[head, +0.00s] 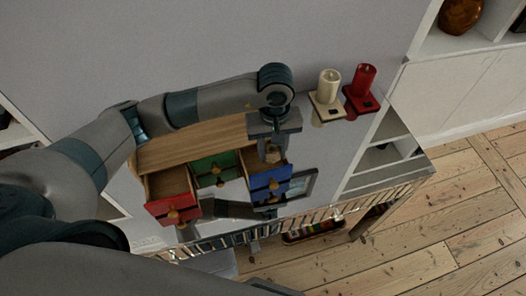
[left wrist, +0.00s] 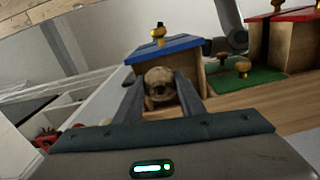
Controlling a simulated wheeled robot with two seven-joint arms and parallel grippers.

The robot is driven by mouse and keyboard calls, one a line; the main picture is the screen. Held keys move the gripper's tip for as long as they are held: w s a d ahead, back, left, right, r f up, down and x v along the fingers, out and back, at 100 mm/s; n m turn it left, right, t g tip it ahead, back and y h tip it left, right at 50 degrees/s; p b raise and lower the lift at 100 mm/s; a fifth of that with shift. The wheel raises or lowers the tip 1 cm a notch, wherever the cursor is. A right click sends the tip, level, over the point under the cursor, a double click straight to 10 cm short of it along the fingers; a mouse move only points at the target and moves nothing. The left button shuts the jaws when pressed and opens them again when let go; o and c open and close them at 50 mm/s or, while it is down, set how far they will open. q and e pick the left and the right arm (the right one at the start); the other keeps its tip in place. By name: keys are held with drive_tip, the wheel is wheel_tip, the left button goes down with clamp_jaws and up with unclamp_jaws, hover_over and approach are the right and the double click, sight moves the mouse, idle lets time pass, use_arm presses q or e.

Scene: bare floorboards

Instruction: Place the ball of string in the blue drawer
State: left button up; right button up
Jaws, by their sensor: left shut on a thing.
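The ball of string (left wrist: 160,82) is a small tan-brown ball held between the fingers of my left gripper (left wrist: 161,97) in the left wrist view. In the head view my left gripper (head: 271,150) points down over the blue drawer (head: 271,181), at the right end of the wooden drawer unit (head: 195,146). The blue drawer stands pulled out, and its blue front and knob also show just beyond the ball in the left wrist view (left wrist: 178,46). The fingers hide much of its inside; I cannot tell whether the ball is below its rim.

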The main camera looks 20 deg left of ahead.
sight(263, 164)
use_arm(q)
drive_tip(key=a+f, duration=0.1)
drive_tip(key=w+a+f+p, duration=0.1)
drive_tip(key=a, duration=0.1)
idle(0.4)
drive_tip(key=shift+f, duration=0.3)
drive_tip(key=shift+f+p, duration=1.05)
drive_tip(key=shift+f, duration=0.55)
drive_tip(key=shift+f, duration=0.15)
